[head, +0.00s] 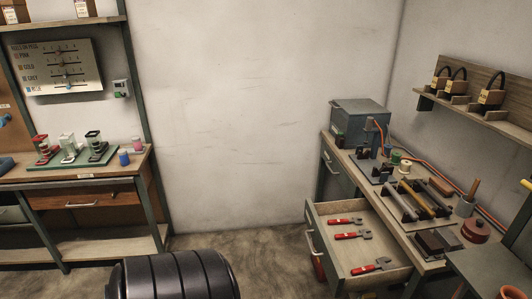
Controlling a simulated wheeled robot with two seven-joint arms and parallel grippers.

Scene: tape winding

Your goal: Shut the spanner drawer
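The spanner drawer (341,271) stands pulled out from the workbench (352,158) on the right. Its front panel and handle (311,243) face left, towards the open floor. Three red-handled spanners lie inside: one at the back (344,221), one in the middle (353,236) and one at the front (371,268). Neither of my grippers shows in the head view, so their places relative to the drawer cannot be seen.
The workbench carries a grey-green box (359,121), tools and a clamp-like rack. A wall shelf (480,117) holds padlock-like items. A second bench (88,171) with a closed wooden drawer (84,194) stands on the left. Floor (262,250) between the benches is clear.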

